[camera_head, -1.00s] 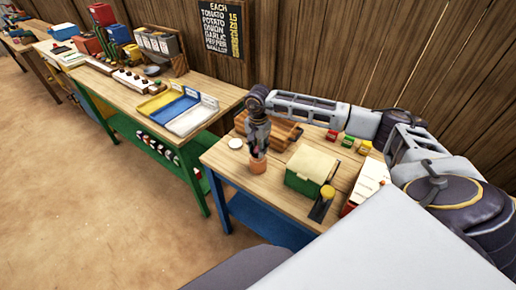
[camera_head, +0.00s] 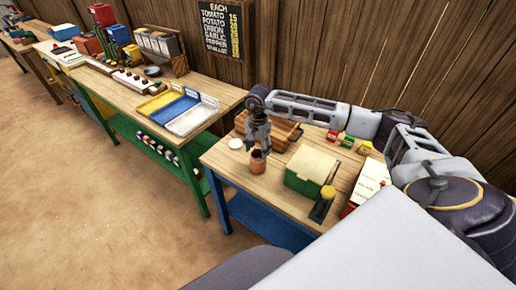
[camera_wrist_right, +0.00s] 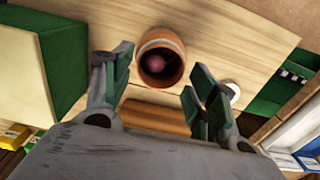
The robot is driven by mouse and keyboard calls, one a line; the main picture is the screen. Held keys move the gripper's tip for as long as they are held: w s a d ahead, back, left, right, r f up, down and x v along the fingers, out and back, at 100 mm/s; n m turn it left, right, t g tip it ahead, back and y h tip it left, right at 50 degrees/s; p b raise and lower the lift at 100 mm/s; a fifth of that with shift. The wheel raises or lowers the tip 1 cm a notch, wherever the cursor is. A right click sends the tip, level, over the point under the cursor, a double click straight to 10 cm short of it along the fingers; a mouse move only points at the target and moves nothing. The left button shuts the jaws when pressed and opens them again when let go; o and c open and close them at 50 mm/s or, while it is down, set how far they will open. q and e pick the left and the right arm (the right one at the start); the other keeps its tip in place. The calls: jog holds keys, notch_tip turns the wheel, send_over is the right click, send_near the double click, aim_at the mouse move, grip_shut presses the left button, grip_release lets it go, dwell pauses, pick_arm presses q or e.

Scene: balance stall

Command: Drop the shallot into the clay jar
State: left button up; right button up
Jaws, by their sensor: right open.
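The clay jar (camera_head: 258,166) stands upright on the near wooden table. The right wrist view looks into its mouth, and the jar (camera_wrist_right: 177,76) shows its orange-brown rim there. The shallot (camera_wrist_right: 154,63), a small reddish-purple ball, is inside the jar. My right gripper (camera_head: 258,148) is above the jar; in the right wrist view the gripper (camera_wrist_right: 157,75) has its green-padded fingers spread wide apart with nothing between them at the tips. The jar shows beyond the fingertips. My left gripper is out of view.
A round white disc (camera_head: 235,143) lies left of the jar. A green box with a cream lid (camera_head: 310,166) stands to the right. A wooden crate (camera_head: 285,130) is behind the jar. A second table with trays (camera_head: 192,118) stands at left.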

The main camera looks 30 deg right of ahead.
notch_tip(320, 180, up, 12)
dwell(0.7)
dwell(0.9)
